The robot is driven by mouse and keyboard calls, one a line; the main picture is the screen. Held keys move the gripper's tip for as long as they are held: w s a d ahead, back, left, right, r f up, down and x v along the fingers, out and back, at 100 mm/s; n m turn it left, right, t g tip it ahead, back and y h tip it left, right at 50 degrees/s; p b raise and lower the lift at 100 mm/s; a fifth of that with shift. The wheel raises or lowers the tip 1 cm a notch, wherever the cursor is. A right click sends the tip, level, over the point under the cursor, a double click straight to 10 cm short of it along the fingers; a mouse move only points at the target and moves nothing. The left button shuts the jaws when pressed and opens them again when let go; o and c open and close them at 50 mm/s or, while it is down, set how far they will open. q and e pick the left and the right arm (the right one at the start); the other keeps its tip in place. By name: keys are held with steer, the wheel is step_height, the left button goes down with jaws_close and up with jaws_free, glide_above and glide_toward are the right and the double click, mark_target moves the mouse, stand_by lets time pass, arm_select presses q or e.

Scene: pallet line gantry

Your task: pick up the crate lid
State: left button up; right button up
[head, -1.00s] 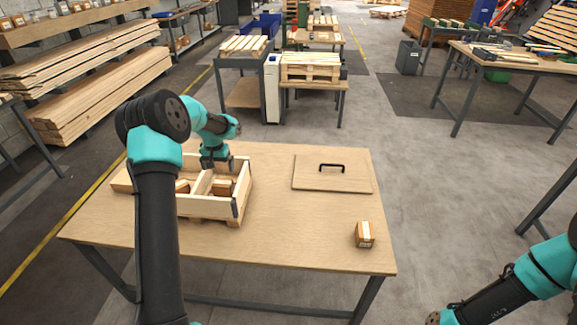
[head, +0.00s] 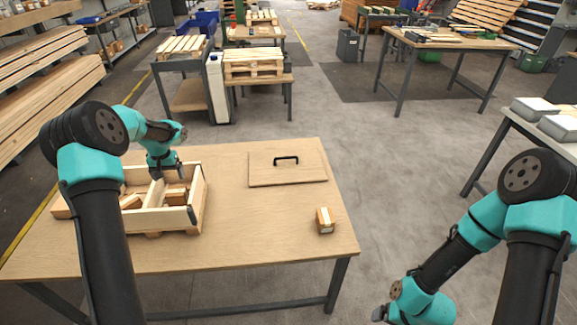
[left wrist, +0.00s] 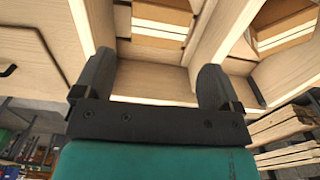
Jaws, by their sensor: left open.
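The crate lid (head: 302,172) is a flat wooden panel with a black bar handle (head: 287,159). It lies on the back right of the wooden table, apart from the crate. The open-topped wooden crate (head: 170,220) stands at the left of the table, with inner dividers and brown blocks inside. My left gripper (head: 166,175) is over the far part of the crate, well left of the lid. In the left wrist view, its two dark fingers (left wrist: 153,85) are spread with nothing between them, facing the crate's compartments.
The tabletop between crate, lid and box is clear. A pallet stack (head: 252,65) stands behind the table.

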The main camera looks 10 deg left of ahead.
arm_select(q)
steer(key=c, duration=1.1)
